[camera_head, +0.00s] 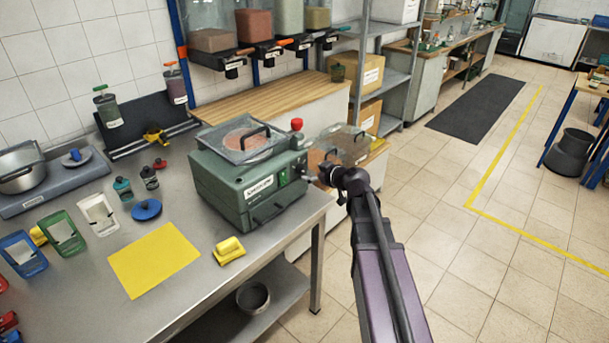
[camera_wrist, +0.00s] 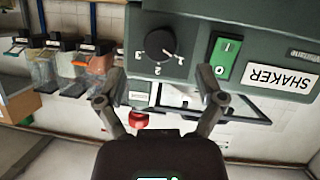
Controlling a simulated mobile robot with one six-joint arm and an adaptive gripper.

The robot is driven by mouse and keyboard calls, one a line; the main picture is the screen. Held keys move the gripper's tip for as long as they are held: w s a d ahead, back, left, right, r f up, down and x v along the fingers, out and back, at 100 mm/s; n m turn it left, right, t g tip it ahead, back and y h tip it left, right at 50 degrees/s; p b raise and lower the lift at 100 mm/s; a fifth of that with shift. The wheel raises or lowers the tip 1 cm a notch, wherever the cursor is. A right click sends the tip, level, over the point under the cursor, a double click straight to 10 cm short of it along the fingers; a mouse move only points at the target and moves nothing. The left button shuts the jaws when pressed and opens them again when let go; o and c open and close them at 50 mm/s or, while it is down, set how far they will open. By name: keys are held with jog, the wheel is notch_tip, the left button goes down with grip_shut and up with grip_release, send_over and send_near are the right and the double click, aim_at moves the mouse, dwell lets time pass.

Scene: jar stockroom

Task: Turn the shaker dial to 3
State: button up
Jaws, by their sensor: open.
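The shaker (camera_head: 240,195) is a green-grey box on the steel bench, with a clear-lidded tray on top. Its black round dial (camera_wrist: 161,45) faces me in the wrist view, beside a green rocker switch (camera_wrist: 222,60) and an upside-down SHAKER label (camera_wrist: 281,83). My gripper (camera_wrist: 161,84) is open and empty. Its two fingers are spread to either side of the dial's column, below it in the picture, and apart from it.
A clear-lidded box (camera_head: 345,143) stands close behind my wrist.

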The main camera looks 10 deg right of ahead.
aim_at(305, 170)
jog(key=shift+b+x, duration=0.75)
jog(key=shift+x, duration=1.9)
jog(key=c, duration=1.2)
